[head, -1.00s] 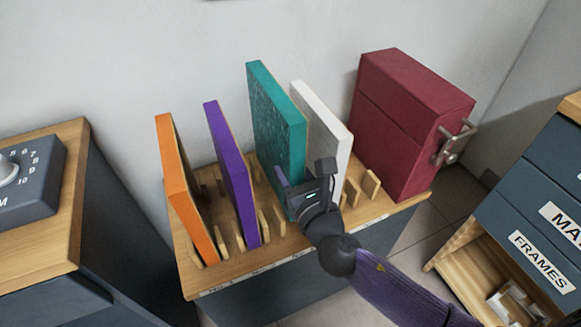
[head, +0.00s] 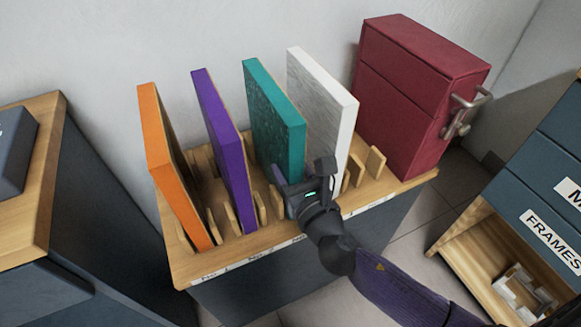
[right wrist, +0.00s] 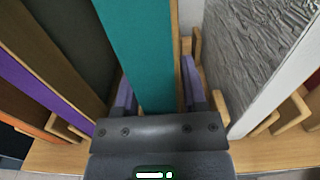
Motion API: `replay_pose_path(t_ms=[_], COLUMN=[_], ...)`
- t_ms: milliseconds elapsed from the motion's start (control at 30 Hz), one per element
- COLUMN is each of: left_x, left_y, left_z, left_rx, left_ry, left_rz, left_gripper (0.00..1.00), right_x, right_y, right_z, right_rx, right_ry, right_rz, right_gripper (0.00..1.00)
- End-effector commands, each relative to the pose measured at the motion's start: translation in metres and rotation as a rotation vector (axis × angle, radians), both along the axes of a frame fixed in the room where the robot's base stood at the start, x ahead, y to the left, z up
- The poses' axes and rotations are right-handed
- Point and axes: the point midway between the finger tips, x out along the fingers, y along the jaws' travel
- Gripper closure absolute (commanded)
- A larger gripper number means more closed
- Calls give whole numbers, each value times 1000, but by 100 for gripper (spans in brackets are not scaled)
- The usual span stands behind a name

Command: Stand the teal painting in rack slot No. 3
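The teal painting (head: 282,130) stands upright on the wooden rack (head: 232,246), between the purple and white panels. Its top is roughly level with theirs. My right gripper (head: 304,180) is at its near edge, with one finger on each side, and appears shut on it. In the right wrist view the teal edge (right wrist: 150,60) runs down between the two purple-padded fingers (right wrist: 160,92). The foot of the painting is hidden behind my gripper, so I cannot tell whether it touches the slot floor. Slot labels run along the rack's front edge, partly hidden. My left gripper is not in view.
An orange panel (head: 172,165) and a purple panel (head: 222,140) stand left in the rack. A white panel (head: 325,100) stands close to the right. A red box (head: 415,95) is at the right end. Empty pegs (head: 375,163) lie between white panel and box.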

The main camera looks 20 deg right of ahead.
Motion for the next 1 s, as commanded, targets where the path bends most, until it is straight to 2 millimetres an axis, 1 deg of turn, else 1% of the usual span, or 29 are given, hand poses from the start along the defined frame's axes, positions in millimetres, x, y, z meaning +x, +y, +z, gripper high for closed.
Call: replay_pose_path(t_ms=[33, 67, 100, 133, 333, 400, 467, 533, 700, 800, 900, 1000], left_x=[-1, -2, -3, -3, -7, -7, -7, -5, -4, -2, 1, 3], left_y=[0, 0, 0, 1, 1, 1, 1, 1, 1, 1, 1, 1], left_z=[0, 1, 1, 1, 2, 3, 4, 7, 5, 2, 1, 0], left_rx=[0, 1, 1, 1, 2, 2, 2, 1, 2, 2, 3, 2], left_ry=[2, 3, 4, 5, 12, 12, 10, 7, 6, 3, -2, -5], left_rz=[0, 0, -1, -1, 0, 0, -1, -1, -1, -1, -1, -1], left_gripper=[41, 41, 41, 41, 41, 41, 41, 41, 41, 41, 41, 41], right_x=[0, 0, 0, 0, 0, -4, -13, -29, -69, -87, -97, -100], right_y=[0, 0, 0, 0, 0, 0, 0, -1, -2, -3, -4, -4], right_z=[0, 0, 0, 0, -1, -1, 0, 1, -2, -2, -1, 0], right_rx=[0, 0, 0, 0, 0, 0, 0, -1, 0, -1, 0, -1], right_ry=[0, 0, 0, 0, 2, 2, 3, 5, 6, 6, 3, 1], right_rz=[0, 0, 0, 0, 0, 0, 1, 1, 1, 1, 0, 0], right_gripper=[33, 27, 18, 15, 15, 15, 15, 15, 15, 15, 15, 15])
